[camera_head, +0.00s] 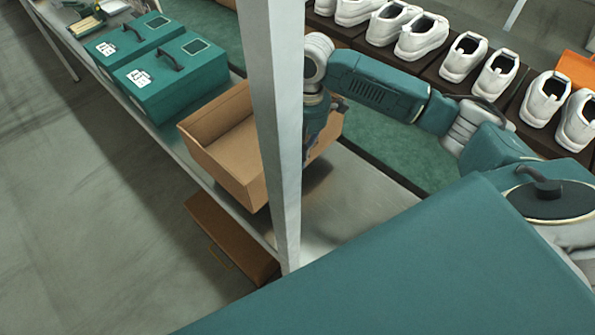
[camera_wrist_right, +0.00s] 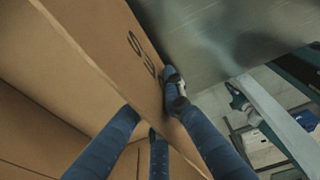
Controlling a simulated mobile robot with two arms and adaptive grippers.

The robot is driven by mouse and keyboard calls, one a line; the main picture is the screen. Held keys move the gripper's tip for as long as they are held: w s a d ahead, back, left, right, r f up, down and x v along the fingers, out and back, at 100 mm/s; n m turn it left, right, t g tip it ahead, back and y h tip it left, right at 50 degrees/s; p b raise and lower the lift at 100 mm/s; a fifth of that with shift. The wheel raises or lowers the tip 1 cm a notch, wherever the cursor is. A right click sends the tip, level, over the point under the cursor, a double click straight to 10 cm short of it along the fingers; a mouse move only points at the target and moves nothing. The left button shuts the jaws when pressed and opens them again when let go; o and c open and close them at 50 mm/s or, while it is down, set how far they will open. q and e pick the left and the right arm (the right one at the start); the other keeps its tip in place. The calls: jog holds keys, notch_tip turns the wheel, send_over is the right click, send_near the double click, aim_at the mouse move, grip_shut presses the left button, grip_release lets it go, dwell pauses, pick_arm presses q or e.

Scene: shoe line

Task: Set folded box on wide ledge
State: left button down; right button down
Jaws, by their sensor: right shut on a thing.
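An open brown cardboard box (camera_head: 222,145), folded up with its walls standing, is over the grey metal ledge (camera_head: 350,205) in the head view. A pale upright post hides part of it. My right gripper (camera_head: 313,135) is at the box's right side, partly behind the post. In the right wrist view my right gripper (camera_wrist_right: 152,100) is shut on a wall of the box (camera_wrist_right: 105,40), with fingers on both sides of it. A dark shadow lies on the ledge beside the box; whether the box touches the ledge is unclear. My left gripper is out of view.
Two green cases (camera_head: 175,75) with handles stand on the ledge beyond the box. The pale post (camera_head: 270,120) rises close in front of it. A brown drawer-like box (camera_head: 230,240) sits below the ledge. White shoes (camera_head: 465,58) line a dark rack behind a green strip.

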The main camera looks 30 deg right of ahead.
notch_tip(320, 180, down, 8)
jog(key=shift+f+p, duration=0.1)
jog(key=shift+p, duration=0.2)
jog(key=c, duration=1.9)
grip_release()
jog(key=r, duration=0.3)
jog(key=r+b, duration=0.1)
jog(key=r, duration=0.3)
jog(key=d+r, duration=0.1)
jog(key=r, duration=0.2)
jog(key=shift+w+r+b, duration=0.25)
jog(key=shift+r+b, duration=0.05)
jog(key=shift+b, duration=0.05)
jog(key=shift+d+r, duration=0.15)
jog(key=shift+r, duration=0.6)
